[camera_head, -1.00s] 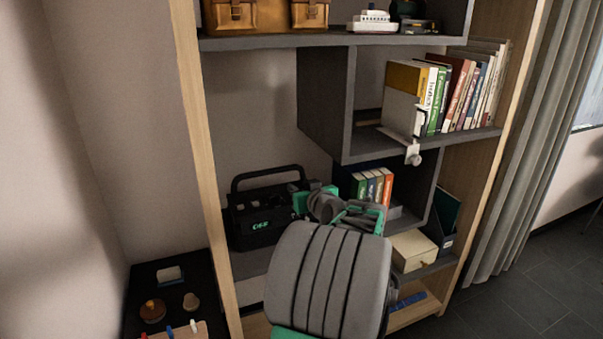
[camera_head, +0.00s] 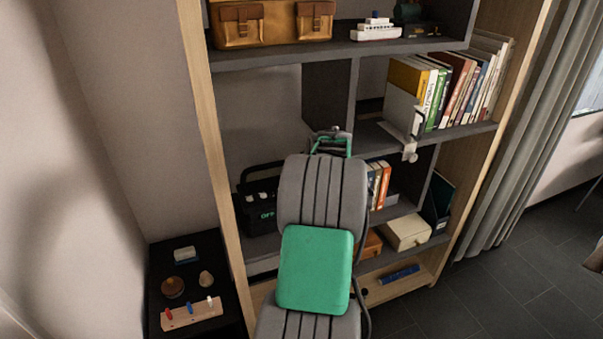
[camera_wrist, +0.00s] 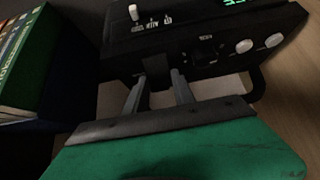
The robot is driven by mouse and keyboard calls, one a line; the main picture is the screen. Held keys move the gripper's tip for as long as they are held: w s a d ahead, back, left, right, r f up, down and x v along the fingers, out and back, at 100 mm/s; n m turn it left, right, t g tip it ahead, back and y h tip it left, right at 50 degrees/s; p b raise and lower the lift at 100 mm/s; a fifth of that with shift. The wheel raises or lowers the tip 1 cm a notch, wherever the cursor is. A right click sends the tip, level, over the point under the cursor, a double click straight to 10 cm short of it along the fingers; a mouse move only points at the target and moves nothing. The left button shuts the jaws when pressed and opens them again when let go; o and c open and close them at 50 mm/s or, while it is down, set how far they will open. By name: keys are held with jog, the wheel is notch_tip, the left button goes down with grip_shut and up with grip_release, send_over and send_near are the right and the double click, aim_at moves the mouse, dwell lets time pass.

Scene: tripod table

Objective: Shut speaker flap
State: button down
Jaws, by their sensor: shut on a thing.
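The speaker (camera_head: 260,218) is a black box with a carry handle on a middle shelf, partly hidden behind my arm in the head view. In the wrist view its dark body (camera_wrist: 215,28) fills the top, with a small switch, labels and pale knobs. My gripper (camera_wrist: 158,92) is against the speaker there, its fingers either side of a dark piece at the speaker's edge, which looks like the flap and is gripped. The flap's angle is too dark to tell. In the head view my fingertips are hidden.
The shelf unit has a divider (camera_head: 329,95) right of the speaker. Books (camera_head: 378,183) stand right of it and a cream box (camera_head: 407,232) sits lower right. A dark side table (camera_head: 160,270) stands at the left.

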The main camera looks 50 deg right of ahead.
jog(key=shift+f, duration=0.1)
dwell(0.3)
jog(key=c, duration=1.2)
grip_release()
jog(key=shift+c, duration=0.2)
jog(key=v, duration=0.7)
jog(key=shift+r, duration=0.4)
jog(key=shift+s, duration=0.15)
